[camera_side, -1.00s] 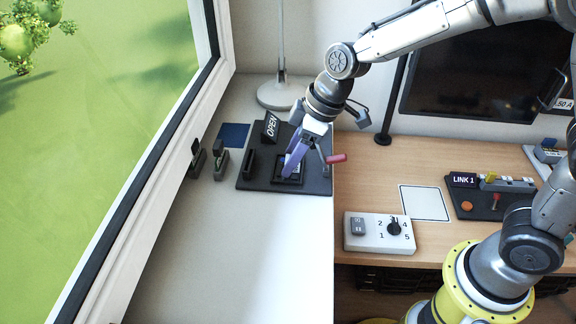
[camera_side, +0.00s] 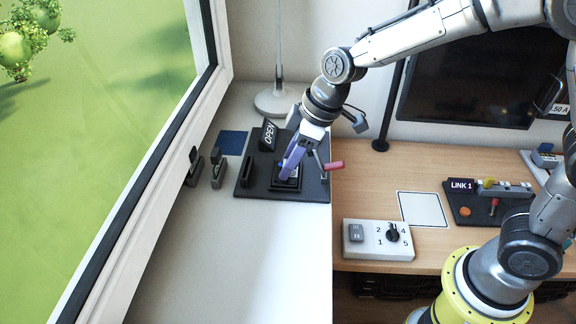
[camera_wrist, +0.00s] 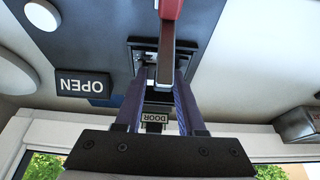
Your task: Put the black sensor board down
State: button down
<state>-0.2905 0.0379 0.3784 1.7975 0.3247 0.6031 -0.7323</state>
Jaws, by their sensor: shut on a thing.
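My gripper (camera_side: 287,176) points down at the square black-framed seat on the black base plate (camera_side: 246,186) left of the desk. Its purple fingers also show in the wrist view (camera_wrist: 160,90). They are shut on the black sensor board (camera_wrist: 158,99), a small dark piece largely hidden between them. The board is low at the seat; I cannot tell whether it rests fully in it. A small DOOR label (camera_wrist: 155,117) shows between the fingers. A lever with a red grip (camera_side: 333,165) stands just right of the fingers and crosses the wrist view's top (camera_wrist: 170,10).
An OPEN sign (camera_side: 268,134) stands at the plate's back. A dark blue square (camera_side: 231,144) lies behind left. A lamp base (camera_side: 277,101) is farther back. A white dial box (camera_side: 378,240) and a white outlined square (camera_side: 422,209) are on the desk. The white surface in front is clear.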

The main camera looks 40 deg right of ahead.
jog(key=r, duration=0.8)
jog(key=shift+w+r, duration=0.25)
jog(key=shift+r, duration=0.1)
jog(key=w+d+r, duration=0.2)
jog(key=w, duration=0.2)
jog(key=w+a+f, duration=0.1)
jog(key=w+f, duration=0.1)
jog(key=w, duration=0.2)
jog(key=w+a+f, duration=0.1)
jog(key=w+f, duration=0.2)
jog(key=w, duration=0.1)
jog(key=w+a+f, duration=0.2)
jog(key=w+f, duration=0.1)
jog(key=w, duration=0.2)
jog(key=shift+w+f, duration=0.1)
jog(key=shift+f, duration=0.05)
jog(key=shift+w+f, duration=0.25)
jog(key=shift+f, duration=0.1)
jog(key=shift+w+f, duration=0.1)
jog(key=shift+f, duration=1.55)
